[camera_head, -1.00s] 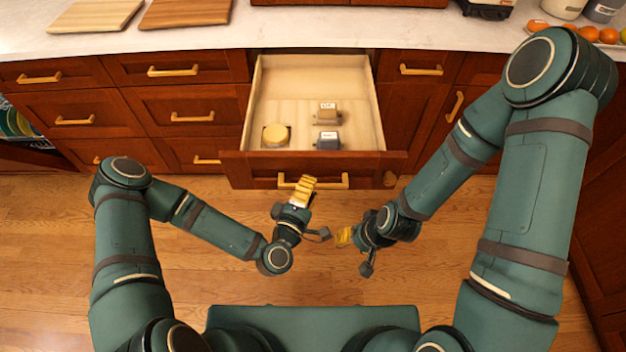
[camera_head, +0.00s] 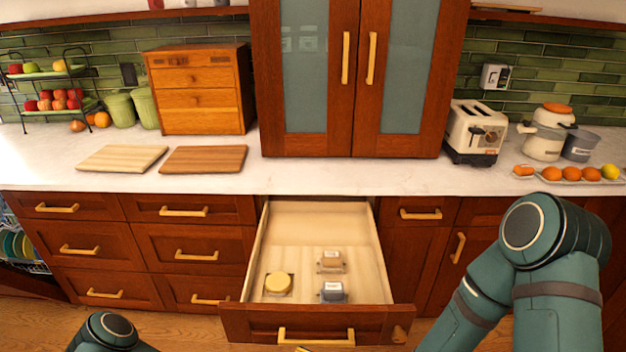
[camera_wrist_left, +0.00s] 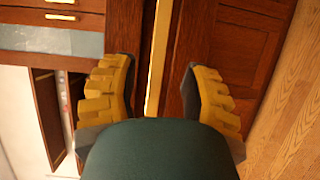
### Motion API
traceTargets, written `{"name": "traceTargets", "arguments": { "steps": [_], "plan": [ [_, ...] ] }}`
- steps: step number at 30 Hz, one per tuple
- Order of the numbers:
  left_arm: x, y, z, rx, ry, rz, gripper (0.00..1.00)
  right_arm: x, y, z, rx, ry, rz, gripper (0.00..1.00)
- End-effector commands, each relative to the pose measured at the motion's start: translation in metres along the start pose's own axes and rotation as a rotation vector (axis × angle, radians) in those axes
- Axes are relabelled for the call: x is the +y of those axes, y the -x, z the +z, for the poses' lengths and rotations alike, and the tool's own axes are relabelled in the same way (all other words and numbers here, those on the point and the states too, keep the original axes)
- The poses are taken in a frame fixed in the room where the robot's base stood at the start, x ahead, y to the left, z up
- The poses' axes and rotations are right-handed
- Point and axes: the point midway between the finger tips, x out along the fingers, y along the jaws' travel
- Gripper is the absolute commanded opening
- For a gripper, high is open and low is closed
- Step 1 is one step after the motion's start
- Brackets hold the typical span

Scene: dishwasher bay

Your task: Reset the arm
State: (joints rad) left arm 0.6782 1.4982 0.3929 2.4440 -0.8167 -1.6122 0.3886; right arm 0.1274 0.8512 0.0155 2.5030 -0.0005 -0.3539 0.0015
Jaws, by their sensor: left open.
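My left gripper (camera_wrist_left: 155,100) is open and empty in the left wrist view, its two yellow ribbed fingers wide apart. Brown cabinet wood and a long pale gold strip show between and beyond the fingers. In the head view only a bit of my left arm (camera_head: 106,332) shows at the bottom left, and its gripper is below the frame apart from a possible yellow sliver at the bottom edge. My right arm (camera_head: 560,260) rises at the right of the head view, with its gripper out of the frame.
An open drawer (camera_head: 318,223) juts out, holding a round yellow item (camera_head: 278,283) and two small boxes (camera_head: 331,261). Cutting boards (camera_head: 203,159), a toaster (camera_head: 476,130) and a wooden drawer box (camera_head: 199,90) stand on the counter (camera_head: 50,160).

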Motion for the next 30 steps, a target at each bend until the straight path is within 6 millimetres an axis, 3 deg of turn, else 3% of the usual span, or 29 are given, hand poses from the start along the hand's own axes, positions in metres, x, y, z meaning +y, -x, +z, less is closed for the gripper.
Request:
{"name": "traceTargets", "arguments": {
  "steps": [4, 7, 13, 21, 30],
  "plan": [
    [-0.018, 0.0, 0.011, -0.133, -0.132, -0.115, 0.46, 0.0, 0.0, 0.0, 0.0, 0.0, 0.0, 0.47],
    [-0.042, 0.006, 0.018, -0.292, -0.292, -0.272, 0.46, 0.0, 0.0, 0.0, 0.0, 0.0, 0.0, 0.47],
    [-0.08, 0.04, -0.001, -0.58, -0.574, -0.638, 0.46, 0.0, 0.0, 0.0, 0.0, 0.0, 0.0, 0.47],
    [-0.074, 0.083, -0.035, -0.777, -0.679, -0.974, 0.46, 0.0, 0.0, 0.0, 0.0, 0.0, 0.0, 0.47],
    [-0.067, 0.094, -0.039, -0.819, -0.669, -1.044, 0.46, 0.0, 0.0, 0.0, 0.0, 0.0, 0.0, 0.47]
  ]
}}
